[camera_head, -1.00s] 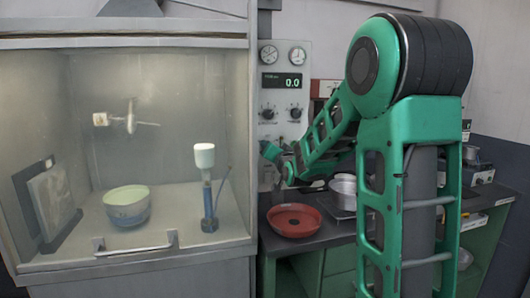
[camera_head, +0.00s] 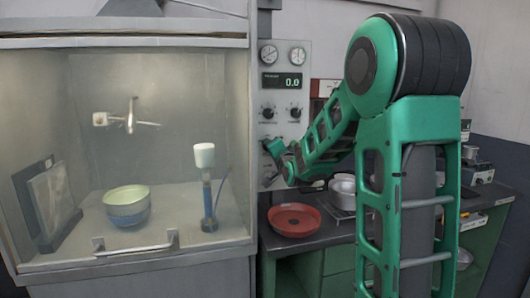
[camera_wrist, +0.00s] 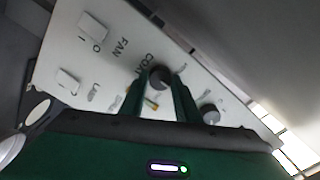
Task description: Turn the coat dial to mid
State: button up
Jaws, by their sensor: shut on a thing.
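The coat dial (camera_wrist: 160,77) is a round dark knob on the pale control panel, next to the lettering COAT. In the wrist view my gripper (camera_wrist: 161,88) has its two green fingers on either side of this dial and is shut on it. The dial's pointer and setting cannot be read. In the head view my gripper (camera_head: 272,148) is at the lower part of the control panel (camera_head: 301,78); the dial is hidden there by the gripper and arm.
A second dark knob (camera_wrist: 210,113) is close beside the right finger. Switches (camera_wrist: 92,27) marked FAN and LAMP are to the left. A glass-fronted booth holding a bowl (camera_head: 127,206) stands left of the panel. A red pan (camera_head: 294,220) sits on the counter below.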

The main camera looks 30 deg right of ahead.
jog(key=shift+w+a+r, duration=0.1)
jog(key=shift+a+r, duration=0.05)
jog(key=shift+a, duration=0.05)
jog(key=o, duration=1)
jog(key=shift+d, duration=0.1)
jog(key=v, duration=1)
jog(key=shift+s, duration=0.3)
jog(key=shift+f, duration=0.25)
